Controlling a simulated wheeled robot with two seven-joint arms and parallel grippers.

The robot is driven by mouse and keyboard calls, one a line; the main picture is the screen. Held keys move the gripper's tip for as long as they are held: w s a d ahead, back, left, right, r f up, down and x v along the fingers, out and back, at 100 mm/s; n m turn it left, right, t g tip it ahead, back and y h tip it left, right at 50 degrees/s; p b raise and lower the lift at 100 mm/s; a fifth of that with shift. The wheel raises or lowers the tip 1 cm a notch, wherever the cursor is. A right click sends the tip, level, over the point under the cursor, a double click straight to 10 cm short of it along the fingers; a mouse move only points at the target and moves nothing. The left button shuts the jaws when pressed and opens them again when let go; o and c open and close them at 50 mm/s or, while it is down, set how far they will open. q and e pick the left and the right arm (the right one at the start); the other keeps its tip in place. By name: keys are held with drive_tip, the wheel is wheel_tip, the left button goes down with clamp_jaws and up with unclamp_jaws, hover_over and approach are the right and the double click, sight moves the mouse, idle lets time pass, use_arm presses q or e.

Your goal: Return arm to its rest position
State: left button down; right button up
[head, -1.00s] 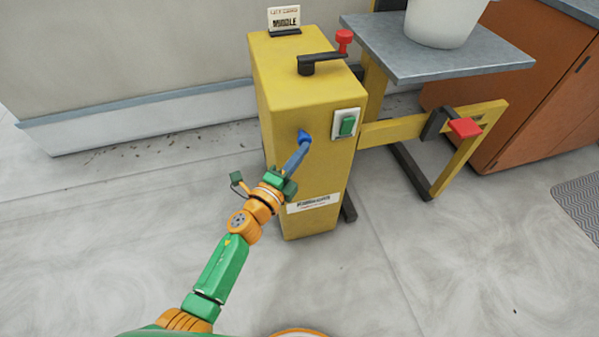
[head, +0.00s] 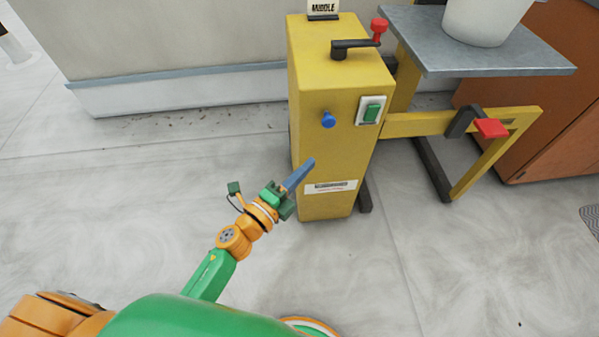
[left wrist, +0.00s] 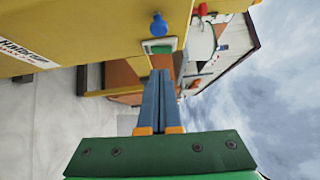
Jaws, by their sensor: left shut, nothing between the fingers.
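My left gripper (head: 302,172) is shut and empty, its blue fingers pressed together in front of the yellow machine housing (head: 313,95). In the left wrist view the closed fingers (left wrist: 160,82) point past the machine's face. The blue knob (head: 328,120) on the front face stands above the fingertips, apart from them. It also shows in the left wrist view (left wrist: 159,26). A green switch (head: 371,112) sits to the right of the knob. My right gripper is not in view.
A grey platform (head: 450,60) on a yellow frame holds a white bucket (head: 480,20). A crank with a red handle (head: 378,27) is on top of the housing. An orange-brown cabinet (head: 545,120) stands at right. The floor left of the machine (head: 120,200) is clear.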

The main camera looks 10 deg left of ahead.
use_arm(q)
drive_tip(key=s+a+f+n+g+y, duration=0.25)
drive_tip(key=s+f+n, duration=0.2)
drive_tip(key=f, duration=0.45)
drive_tip(key=s+a+f+n+g+y, duration=0.2)
drive_tip(key=s+a+f+n, duration=0.25)
drive_tip(key=f, duration=0.45)
drive_tip(key=s+a+f+n+g+y, duration=0.25)
drive_tip(key=s+f+n, duration=0.2)
drive_tip(key=f, duration=0.45)
drive_tip(key=s+a+f+n+g+y, duration=0.15)
drive_tip(key=s+f+n+g, duration=0.25)
drive_tip(key=s+f, duration=0.4)
drive_tip(key=s+a+n+g+p, duration=0.15)
drive_tip(key=s+n+g, duration=0.25)
drive_tip(key=s, duration=1)
wheel_tip(320, 180, up, 18)
drive_tip(key=p, duration=1.8)
drive_tip(key=shift+d+p, duration=0.15)
drive_tip(key=shift+p, duration=0.15)
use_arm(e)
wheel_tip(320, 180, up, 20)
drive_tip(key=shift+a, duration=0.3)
use_arm(q)
drive_tip(key=shift+w+f, duration=0.1)
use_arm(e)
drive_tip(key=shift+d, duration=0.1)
